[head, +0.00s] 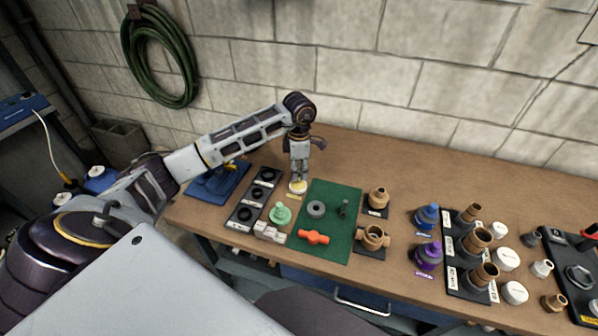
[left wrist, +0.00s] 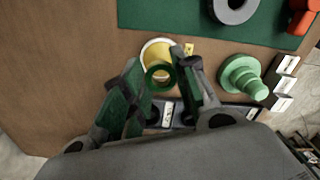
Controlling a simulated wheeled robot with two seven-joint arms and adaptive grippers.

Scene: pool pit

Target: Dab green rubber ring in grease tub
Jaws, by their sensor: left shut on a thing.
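My left gripper (head: 299,178) points straight down over the grease tub. In the left wrist view it (left wrist: 160,78) is shut on the green rubber ring (left wrist: 150,78), which shows between the fingertips. The grease tub (head: 298,188) is a small round white tub with yellow grease, standing left of the green mat. It also shows in the left wrist view (left wrist: 154,44), partly behind the ring. The ring overlaps the tub in that view; I cannot tell whether it touches the grease. My right gripper is not in view.
A black tray with rings (head: 246,213) and a light green stepped part (head: 280,214) stand close by on the left. The green mat (head: 335,195) holds a grey ring (head: 316,209) and an orange part (head: 313,237). Brass fittings (head: 373,238) and bottles (head: 428,255) stand farther right.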

